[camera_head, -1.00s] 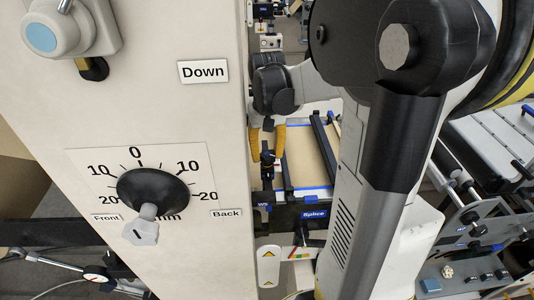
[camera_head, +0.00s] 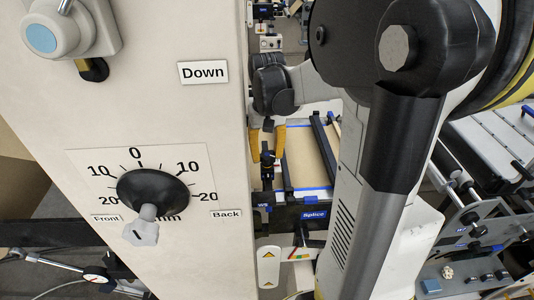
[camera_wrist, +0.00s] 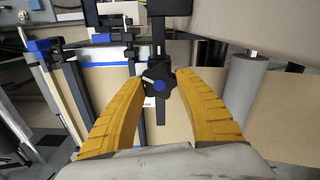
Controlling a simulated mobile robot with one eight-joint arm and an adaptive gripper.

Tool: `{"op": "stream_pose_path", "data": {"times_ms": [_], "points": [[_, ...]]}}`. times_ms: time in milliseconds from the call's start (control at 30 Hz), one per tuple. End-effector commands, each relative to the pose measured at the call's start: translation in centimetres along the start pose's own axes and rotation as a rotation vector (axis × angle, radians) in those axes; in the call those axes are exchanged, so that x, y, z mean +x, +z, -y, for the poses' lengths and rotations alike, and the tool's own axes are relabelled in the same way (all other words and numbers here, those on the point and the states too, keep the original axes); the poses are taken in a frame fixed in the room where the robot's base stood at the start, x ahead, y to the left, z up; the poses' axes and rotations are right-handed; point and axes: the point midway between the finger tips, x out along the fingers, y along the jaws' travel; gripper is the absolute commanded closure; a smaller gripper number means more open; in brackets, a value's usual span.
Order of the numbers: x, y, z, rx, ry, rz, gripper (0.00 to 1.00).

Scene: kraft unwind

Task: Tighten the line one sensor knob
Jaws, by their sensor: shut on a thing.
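A black lobed knob with a blue centre (camera_wrist: 159,85) sits on a dark vertical bar in the wrist view. My gripper (camera_wrist: 160,76) has its two yellow ribbed fingers on either side of this knob, with the tips closed on it. In the head view my gripper (camera_head: 267,156) is small, beyond the edge of the pale panel, with the fingers pointing down around the dark knob and bracket. The knob's label is mostly hidden; only a small white tag shows below it in the wrist view.
A pale panel (camera_head: 215,130) with a dial (camera_head: 150,188) and a "Down" label fills the left of the head view. A "Splice" label (camera_head: 314,214) is below the tan web. A grey roller (camera_wrist: 245,95) stands right of the fingers, and blue-tipped bars stand left.

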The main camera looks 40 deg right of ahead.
Motion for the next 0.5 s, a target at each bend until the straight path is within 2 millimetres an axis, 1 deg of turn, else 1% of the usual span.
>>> {"op": "stream_pose_path", "data": {"times_ms": [167,200,233,267,500], "points": [[-0.12,-0.1,0.04,0.0,-0.001,-0.002,0.91],[-0.11,-0.1,0.04,0.0,-0.001,-0.002,0.51],[-0.11,-0.1,0.04,0.0,-0.001,-0.002,0.42],[-0.1,-0.09,0.04,0.0,-0.001,-0.002,0.36],[-0.05,-0.03,0.02,0.0,0.0,-0.001,0.36]]}}
